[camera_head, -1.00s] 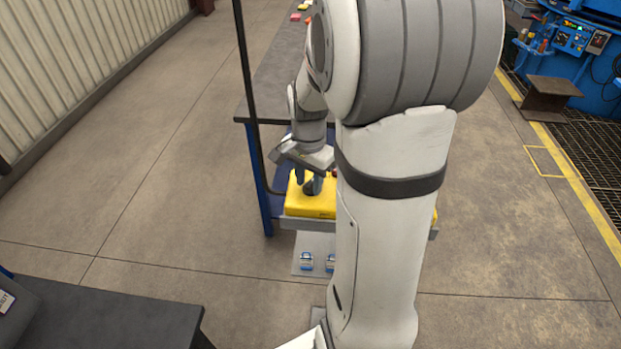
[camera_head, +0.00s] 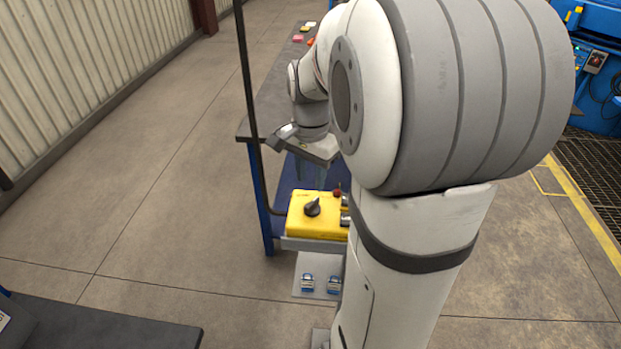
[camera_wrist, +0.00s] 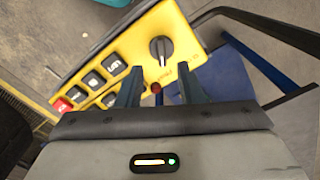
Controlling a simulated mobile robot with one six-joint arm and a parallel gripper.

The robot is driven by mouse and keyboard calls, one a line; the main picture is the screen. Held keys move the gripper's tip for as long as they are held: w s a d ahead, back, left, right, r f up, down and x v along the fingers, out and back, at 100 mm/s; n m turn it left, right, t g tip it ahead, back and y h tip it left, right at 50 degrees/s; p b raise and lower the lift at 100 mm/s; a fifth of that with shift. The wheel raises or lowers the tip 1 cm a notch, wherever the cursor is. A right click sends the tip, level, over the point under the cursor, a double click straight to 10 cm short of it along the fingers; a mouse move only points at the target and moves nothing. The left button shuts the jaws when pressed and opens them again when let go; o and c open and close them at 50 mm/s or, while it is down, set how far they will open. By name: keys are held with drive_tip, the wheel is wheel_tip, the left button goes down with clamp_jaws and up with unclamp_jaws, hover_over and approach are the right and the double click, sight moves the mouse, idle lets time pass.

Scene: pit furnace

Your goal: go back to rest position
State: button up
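My gripper (camera_wrist: 161,92) shows in the wrist view with its two fingers apart and nothing between them. In the head view my gripper (camera_head: 312,172) hangs above and behind a yellow control box, partly hidden by my arm. The yellow control box (camera_head: 318,226) sits at the near end of the blue-legged table. It has a black rotary knob (camera_head: 312,208), which stands clear of the fingers. The wrist view shows the same knob (camera_wrist: 161,50) beyond the fingertips, with several black push-buttons (camera_wrist: 115,64) and a red one (camera_wrist: 62,105) on the box.
A dark table (camera_head: 262,128) with blue legs runs away behind the box. A thin dark pole (camera_head: 249,95) stands at its left. Another dark table (camera_head: 95,328) is at the lower left. Floor at left is clear.

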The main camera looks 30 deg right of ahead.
idle(0.3)
drive_tip(key=s+a+n+t, duration=0.2)
drive_tip(key=s+a+n, duration=0.9)
drive_tip(key=s+n, duration=0.1)
drive_tip(key=shift+r+n+t, duration=0.25)
drive_tip(key=shift+n+t, duration=0.15)
drive_tip(key=shift+n, duration=0.1)
